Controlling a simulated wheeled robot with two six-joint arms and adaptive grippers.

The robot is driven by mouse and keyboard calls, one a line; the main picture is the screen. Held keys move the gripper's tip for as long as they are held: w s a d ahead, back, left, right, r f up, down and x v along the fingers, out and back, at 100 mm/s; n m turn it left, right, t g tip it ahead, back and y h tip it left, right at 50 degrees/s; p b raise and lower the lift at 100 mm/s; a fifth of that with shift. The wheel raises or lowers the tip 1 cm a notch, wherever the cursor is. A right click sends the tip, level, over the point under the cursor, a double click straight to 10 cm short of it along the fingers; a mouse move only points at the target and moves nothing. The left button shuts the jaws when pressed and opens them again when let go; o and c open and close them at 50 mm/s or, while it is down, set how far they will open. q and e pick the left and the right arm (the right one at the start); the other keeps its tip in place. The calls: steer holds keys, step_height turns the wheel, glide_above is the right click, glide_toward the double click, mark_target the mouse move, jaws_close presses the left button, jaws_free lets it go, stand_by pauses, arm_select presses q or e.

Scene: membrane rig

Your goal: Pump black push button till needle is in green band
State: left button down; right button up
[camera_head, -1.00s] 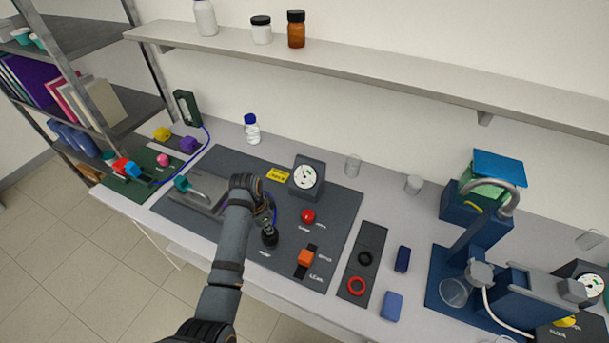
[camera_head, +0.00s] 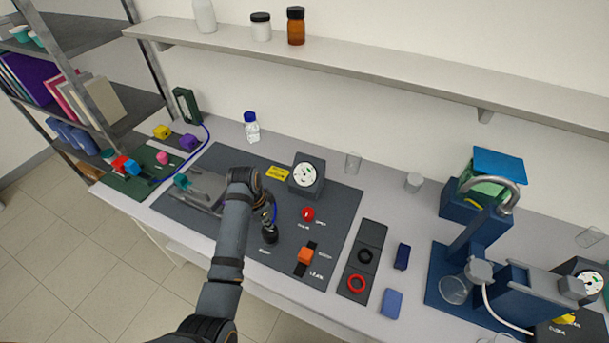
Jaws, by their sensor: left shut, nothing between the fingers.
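The black push button (camera_head: 269,236) is on the dark grey panel, just above a small white label. My left arm comes in from the bottom, and its wrist hides part of the panel. My left gripper (camera_head: 268,222) is shut and empty, pointing down at the button; whether it touches the button cannot be told. The gauge (camera_head: 305,175) is a round white dial with some green on a dark box behind and right of the button. Its needle is too small to read surely against the green band. My right gripper is not in view.
A red button (camera_head: 308,214) and an orange switch (camera_head: 305,256) are right of the black button. A yellow tag (camera_head: 278,173) lies left of the gauge. A clear channel (camera_head: 202,190) is left of my wrist. A blue stand (camera_head: 462,250) is far right.

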arm_select(q)
steer(key=shift+f, duration=0.1)
steer(key=shift+f+b, duration=0.65)
steer(key=shift+f, duration=1.35)
steer(key=shift+r+p, duration=0.85)
steer(key=shift+r, duration=1.25)
steer(key=shift+f, duration=0.15)
